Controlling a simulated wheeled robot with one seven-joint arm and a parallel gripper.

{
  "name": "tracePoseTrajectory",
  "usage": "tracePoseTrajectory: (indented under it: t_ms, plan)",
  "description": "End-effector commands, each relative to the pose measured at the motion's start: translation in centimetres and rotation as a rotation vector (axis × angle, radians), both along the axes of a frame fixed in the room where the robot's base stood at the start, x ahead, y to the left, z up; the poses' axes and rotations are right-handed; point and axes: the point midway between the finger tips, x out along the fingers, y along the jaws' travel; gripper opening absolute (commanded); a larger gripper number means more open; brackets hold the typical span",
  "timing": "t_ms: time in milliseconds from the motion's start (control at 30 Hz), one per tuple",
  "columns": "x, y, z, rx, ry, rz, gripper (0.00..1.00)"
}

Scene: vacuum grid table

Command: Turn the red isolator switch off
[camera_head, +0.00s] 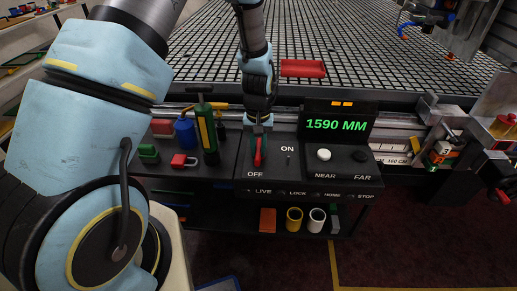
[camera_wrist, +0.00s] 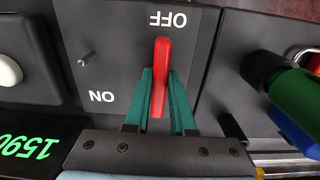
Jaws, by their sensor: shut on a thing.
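The red isolator switch handle (camera_head: 258,153) is on the dark panel of the console at the front of the grid table. It also shows in the wrist view (camera_wrist: 161,60), with its free end beside the "OFF" lettering. The "ON" lettering is off to one side of it. My gripper (camera_wrist: 160,78) has its two green fingers closed on either side of the handle. In the head view, my gripper (camera_head: 258,138) comes down onto the handle from above.
A metal pin (camera_wrist: 84,60) stands up near "ON". A green display (camera_head: 336,125) reading 1590 MM and a white knob (camera_head: 323,155) are to the right. A green bottle (camera_head: 208,135) and a red padlock (camera_head: 184,161) are close on the left.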

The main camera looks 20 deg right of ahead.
Motion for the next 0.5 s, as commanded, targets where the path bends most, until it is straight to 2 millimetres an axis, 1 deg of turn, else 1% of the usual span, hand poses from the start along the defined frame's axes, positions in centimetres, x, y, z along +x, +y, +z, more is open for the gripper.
tracePoseTrajectory:
  t_ms: [167, 200, 433, 467, 500]
  plan:
    - [0.07, -0.02, 0.07, -0.001, -0.002, -0.002, 0.00]
    - [0.07, -0.02, 0.07, -0.001, -0.002, -0.002, 0.24]
    - [0.04, -0.01, 0.04, 0.000, -0.001, -0.001, 0.49]
    - [0.03, 0.00, 0.03, 0.000, -0.001, -0.001, 0.53]
    - [0.03, 0.00, 0.03, 0.000, -0.001, -0.001, 0.53]
